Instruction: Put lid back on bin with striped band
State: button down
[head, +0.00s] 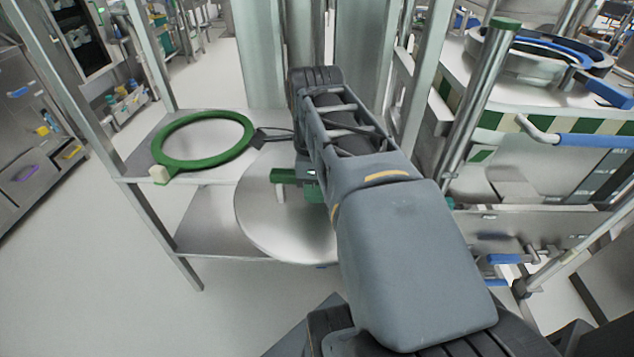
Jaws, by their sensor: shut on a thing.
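The lid is a large round steel disc (268,228) in the middle of the head view, in front of the shelf rack. A green handle piece (285,176) stands over it. My gripper (306,182) is mostly hidden behind my arm and is shut at this green handle; the exact finger contact does not show. My arm covers the right part of the lid. The bin with the green-and-cream striped band (500,113) stands at the right. Its top shows a steel rim and a blue ring (550,45).
A green ring (181,158) with a cream end lies on the steel shelf at the left. A steel post with a green cap (482,100) stands before the bin. Blue-handled levers (595,140) jut out at the right. The floor at lower left (110,280) is clear.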

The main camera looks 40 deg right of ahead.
jog(key=shift+r, duration=0.3)
jog(key=shift+r+p, duration=3.8)
jog(key=shift+r, duration=0.25)
jog(key=shift+s, duration=0.1)
